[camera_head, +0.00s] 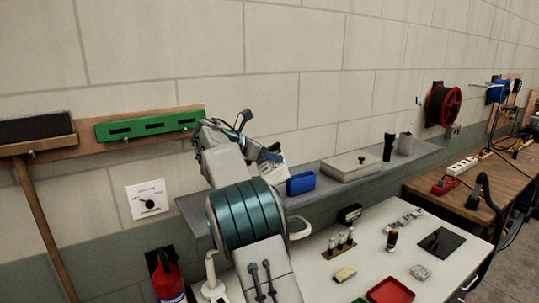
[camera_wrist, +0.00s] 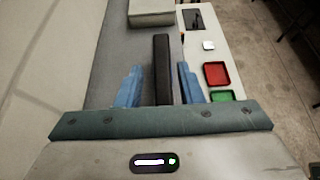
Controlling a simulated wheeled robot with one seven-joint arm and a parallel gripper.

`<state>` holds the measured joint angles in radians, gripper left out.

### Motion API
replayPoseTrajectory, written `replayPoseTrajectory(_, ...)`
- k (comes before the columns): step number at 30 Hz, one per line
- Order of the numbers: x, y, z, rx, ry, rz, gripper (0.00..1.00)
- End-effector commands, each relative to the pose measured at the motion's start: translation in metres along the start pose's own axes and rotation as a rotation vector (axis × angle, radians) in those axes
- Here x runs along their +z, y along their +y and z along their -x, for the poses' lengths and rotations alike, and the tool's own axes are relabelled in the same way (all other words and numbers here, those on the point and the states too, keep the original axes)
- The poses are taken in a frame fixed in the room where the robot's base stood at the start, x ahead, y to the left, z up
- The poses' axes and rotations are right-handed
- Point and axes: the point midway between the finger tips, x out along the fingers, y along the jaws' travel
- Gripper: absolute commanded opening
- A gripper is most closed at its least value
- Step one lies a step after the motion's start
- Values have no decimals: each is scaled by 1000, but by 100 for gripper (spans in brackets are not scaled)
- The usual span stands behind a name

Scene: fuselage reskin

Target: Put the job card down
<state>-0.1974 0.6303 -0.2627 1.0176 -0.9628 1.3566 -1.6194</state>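My gripper (camera_wrist: 160,75) is at the back shelf, close to the wall. In the wrist view its two blue fingers stand apart. A dark upright strip (camera_wrist: 162,60) lies between them, with a visible gap on each side. It may be the job card seen edge-on, but I cannot be sure. In the head view a small white card (camera_head: 274,169) with dark marks shows just below the fingers, at the shelf's back left. My gripper partly hides it. I cannot tell whether its lower edge touches the shelf.
The grey shelf (camera_head: 330,186) carries a blue box (camera_head: 300,183), a lidded grey box (camera_head: 350,166) and dark and grey cups (camera_head: 405,144). Below is a white table (camera_head: 385,268) with a red tray (camera_head: 390,291) and small parts. A green rack (camera_head: 150,127) hangs on the wall.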

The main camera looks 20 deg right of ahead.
Motion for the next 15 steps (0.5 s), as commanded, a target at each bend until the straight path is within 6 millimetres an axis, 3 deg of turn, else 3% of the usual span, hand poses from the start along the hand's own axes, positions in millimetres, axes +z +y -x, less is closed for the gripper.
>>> replayPoseTrajectory(8,2,1,10,10,-4,-3,34)
replayPoseTrajectory(15,2,2,50,15,-5,-5,34)
